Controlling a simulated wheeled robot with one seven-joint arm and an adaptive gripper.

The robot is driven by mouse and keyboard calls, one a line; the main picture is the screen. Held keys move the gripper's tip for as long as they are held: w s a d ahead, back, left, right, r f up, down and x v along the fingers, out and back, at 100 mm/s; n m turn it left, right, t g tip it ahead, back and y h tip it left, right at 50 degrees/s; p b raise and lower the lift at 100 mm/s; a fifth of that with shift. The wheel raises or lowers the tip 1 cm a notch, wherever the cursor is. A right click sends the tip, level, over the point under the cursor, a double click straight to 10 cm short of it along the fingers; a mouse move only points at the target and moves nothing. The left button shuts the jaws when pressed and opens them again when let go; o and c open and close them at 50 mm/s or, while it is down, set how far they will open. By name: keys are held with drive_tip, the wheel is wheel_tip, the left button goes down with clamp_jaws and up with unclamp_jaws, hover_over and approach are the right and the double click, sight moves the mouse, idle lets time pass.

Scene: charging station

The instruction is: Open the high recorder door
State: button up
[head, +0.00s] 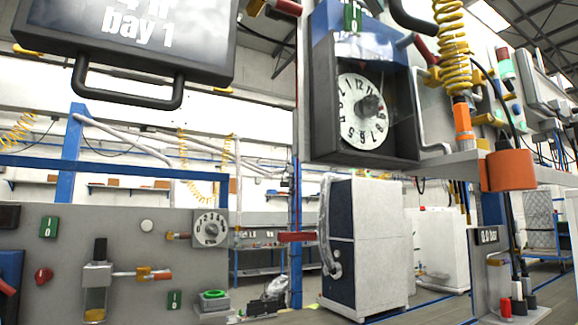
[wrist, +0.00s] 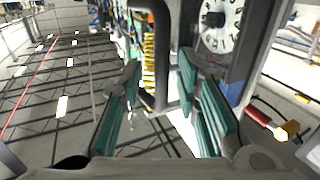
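The high recorder (head: 322,100) is a dark grey box with a white round dial (head: 362,110), at the upper middle of the head view. Its front looks glazed, and the door looks closed; its edges are hard to make out. A pale bent handle (head: 433,148) shows at its lower right. In the wrist view the dial (wrist: 222,26) is at the upper right, beyond the right finger. My gripper (wrist: 160,105) is open, its teal-padded fingers apart. A dark bent bar (wrist: 162,50) shows between and beyond them; I cannot tell its distance. I cannot make out my gripper in the head view.
A yellow coiled hose (head: 453,50) and an orange block (head: 510,170) are right of the recorder. A "bay 1" case (head: 130,40) with a dark handle hangs upper left. A lower panel (head: 140,270) carries a smaller dial (head: 210,228). A cabinet (head: 368,245) stands on the floor behind.

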drive_tip(key=v, duration=1.2)
idle(0.3)
